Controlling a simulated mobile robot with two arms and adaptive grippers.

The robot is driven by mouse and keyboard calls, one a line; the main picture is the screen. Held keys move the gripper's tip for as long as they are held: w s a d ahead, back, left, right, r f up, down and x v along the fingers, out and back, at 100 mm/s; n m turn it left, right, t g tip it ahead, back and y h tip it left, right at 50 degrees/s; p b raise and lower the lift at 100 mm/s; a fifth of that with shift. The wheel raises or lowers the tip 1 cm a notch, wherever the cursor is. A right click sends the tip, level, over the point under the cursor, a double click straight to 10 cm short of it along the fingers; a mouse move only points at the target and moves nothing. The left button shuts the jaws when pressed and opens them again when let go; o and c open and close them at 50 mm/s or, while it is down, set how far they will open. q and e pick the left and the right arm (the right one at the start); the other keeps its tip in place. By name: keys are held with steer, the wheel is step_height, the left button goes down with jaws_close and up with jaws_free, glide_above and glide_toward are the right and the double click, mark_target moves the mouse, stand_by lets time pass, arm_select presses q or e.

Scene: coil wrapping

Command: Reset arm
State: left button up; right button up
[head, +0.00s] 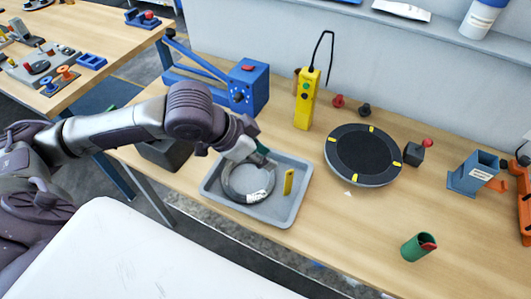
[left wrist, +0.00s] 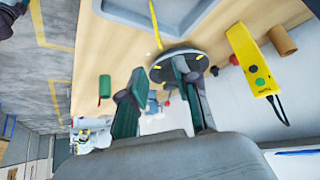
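My left arm comes in from the left in the head view. Its gripper (head: 264,157) is over the back part of a grey tray (head: 283,214). In the tray lies a dark grey coil (head: 229,187) with a whitish patch on its front side. In the left wrist view the two fingers of my left gripper (left wrist: 160,78) stand apart with nothing between them. The tray (left wrist: 178,26) shows at the top there. I cannot tell from the head view how high the gripper is above the coil. My right gripper is not in view.
A yellow upright piece (head: 288,182) stands at the tray's right side. Around it are a blue machine (head: 249,88), a yellow controller (head: 306,100), a black turntable (head: 362,155), a blue-grey holder (head: 473,175) and a green cup (head: 417,247). The table's front right is mostly clear.

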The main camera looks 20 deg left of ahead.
arm_select(q)
steer(key=s+d+f+n, duration=0.1)
steer(key=s+d+f, duration=0.2)
steer(key=d+f, duration=0.3)
steer(key=s+a+f+n+g+y, duration=0.1)
steer(key=s+a+f+n+y, duration=0.4)
steer(key=s+a+f, duration=0.5)
steer(key=s+f+g+b, duration=0.1)
steer(key=s+f, duration=0.1)
steer(key=f, duration=1.3)
steer(key=s+f+g+b, duration=0.1)
steer(key=s+f, duration=0.1)
steer(key=f, duration=1.2)
steer(key=s+a+f+g, duration=0.1)
steer(key=s+a+f, duration=0.1)
steer(key=s+f, duration=1.3)
steer(key=shift+s+f, duration=0.35)
steer(key=shift+f, duration=0.3)
